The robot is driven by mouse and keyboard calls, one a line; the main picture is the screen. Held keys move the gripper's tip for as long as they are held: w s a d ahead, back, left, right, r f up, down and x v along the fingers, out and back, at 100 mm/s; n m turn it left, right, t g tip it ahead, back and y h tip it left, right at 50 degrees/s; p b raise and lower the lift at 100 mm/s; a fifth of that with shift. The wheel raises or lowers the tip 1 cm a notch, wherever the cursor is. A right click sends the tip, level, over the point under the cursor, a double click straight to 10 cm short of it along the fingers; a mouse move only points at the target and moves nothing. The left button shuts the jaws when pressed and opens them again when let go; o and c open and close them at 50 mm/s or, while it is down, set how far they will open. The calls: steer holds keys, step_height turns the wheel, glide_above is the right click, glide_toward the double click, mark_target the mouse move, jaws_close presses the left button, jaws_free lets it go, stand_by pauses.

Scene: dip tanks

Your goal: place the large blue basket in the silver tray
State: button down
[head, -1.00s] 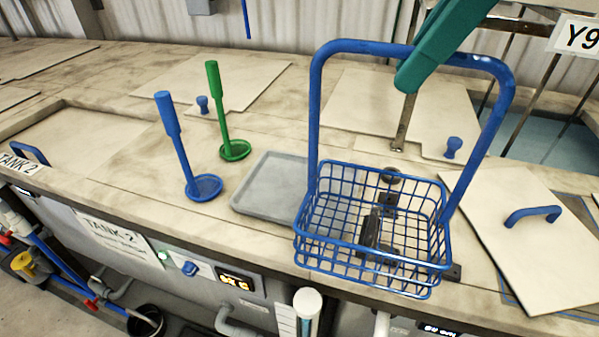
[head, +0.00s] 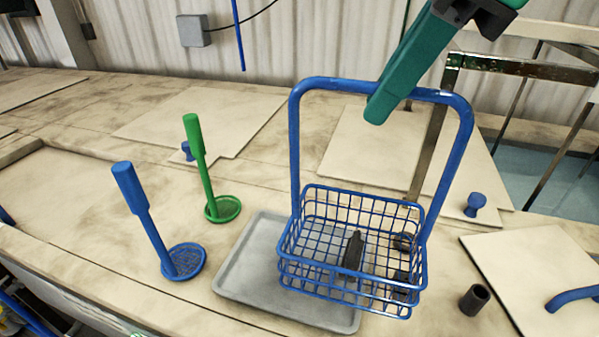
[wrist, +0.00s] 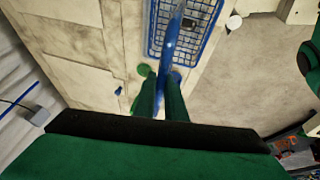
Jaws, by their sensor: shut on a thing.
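The large blue basket (head: 352,285) is a wire basket with a tall blue handle (head: 295,150). Dark parts lie inside it. My gripper (head: 378,108) is shut on the top bar of the handle, and the basket hangs roughly upright. In the wrist view my gripper's green fingers (wrist: 160,85) close on the blue handle, with the basket's mesh (wrist: 190,30) beyond. The silver tray (head: 250,275) is a shallow grey tray on the counter. The basket overlaps its right part in the head view. I cannot tell whether the basket touches the tray.
A blue dipper (head: 150,225) and a green dipper (head: 203,170) stand left of the tray. A small dark cylinder (head: 474,300) and a pale lid with a blue handle (head: 530,275) are on the right. Behind are pale lids, a blue knob (head: 475,204) and a metal frame (head: 520,68).

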steer(key=shift+w+a+f, duration=1.2)
steer(key=shift+a+f, duration=0.3)
steer(key=shift+f, duration=0.45)
steer(key=shift+w+a+f, duration=1.2)
steer(key=shift+a+f, duration=0.25)
steer(key=shift+f, duration=0.55)
steer(key=shift+w+a+f, duration=1.2)
steer(key=shift+a+f, duration=0.3)
steer(key=shift+f, duration=0.45)
steer(key=c, duration=1.8)
jaws_free()
steer(key=v, duration=1.2)
steer(key=shift+s, duration=0.1)
